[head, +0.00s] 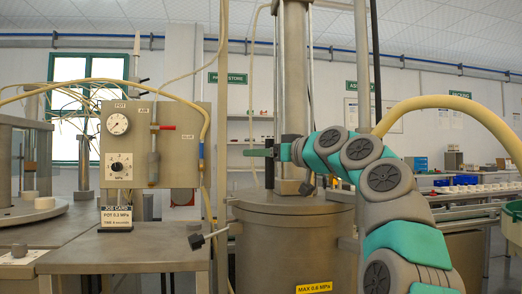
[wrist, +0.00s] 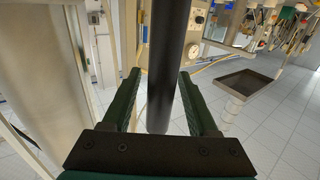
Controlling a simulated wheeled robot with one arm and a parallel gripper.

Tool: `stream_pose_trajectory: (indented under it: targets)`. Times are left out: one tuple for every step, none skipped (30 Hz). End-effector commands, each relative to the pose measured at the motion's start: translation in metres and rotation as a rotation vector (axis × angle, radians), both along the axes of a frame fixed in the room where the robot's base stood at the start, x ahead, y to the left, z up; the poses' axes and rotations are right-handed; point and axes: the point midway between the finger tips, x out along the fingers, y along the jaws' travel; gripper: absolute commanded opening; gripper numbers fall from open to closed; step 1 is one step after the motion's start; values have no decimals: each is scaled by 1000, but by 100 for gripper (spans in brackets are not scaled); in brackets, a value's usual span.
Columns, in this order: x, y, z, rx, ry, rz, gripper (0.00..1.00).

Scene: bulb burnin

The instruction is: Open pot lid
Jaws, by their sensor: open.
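The large metal pot (head: 270,255) stands at lower centre in the head view, with a yellow "MAX 0.6 MPa" label. Its flat round lid (head: 255,203) looks down on the pot, with a thick metal column rising above it. A black upright bar (head: 269,168) stands above the lid. My gripper (head: 257,152) reaches left across the column at the bar's height. In the wrist view, the gripper (wrist: 159,78) is open, with a dark green finger on each side of the black bar (wrist: 166,60). Gaps show between bar and fingers.
A black-knobbed lever (head: 208,238) juts from the pot's left side. A control panel (head: 155,145) with gauges and a job card (head: 116,216) stand at the left bench (head: 125,250). A yellow hose (head: 440,100) arches at right. A dark tray (wrist: 250,85) shows in the wrist view.

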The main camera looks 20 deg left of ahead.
Motion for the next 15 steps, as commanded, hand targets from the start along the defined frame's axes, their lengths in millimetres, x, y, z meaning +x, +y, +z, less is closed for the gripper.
stream_pose_trajectory:
  targets:
    - [0,0,0,0,0,0,59]
    - [0,0,0,0,0,0,59]
    - [0,0,0,0,0,0,59]
    - [0,0,0,0,0,0,59]
    - [0,0,0,0,0,0,59]
    - [0,0,0,0,0,0,58]
    - [0,0,0,0,0,0,55]
    - [0,0,0,0,0,0,52]
    - [0,0,0,0,0,0,47]
    - [0,0,0,0,0,0,44]
    - [0,0,0,0,0,0,40]
    - [0,0,0,0,0,0,36]
    - [0,0,0,0,0,0,32]
    - [0,0,0,0,0,0,29]
    - [0,0,0,0,0,0,24]
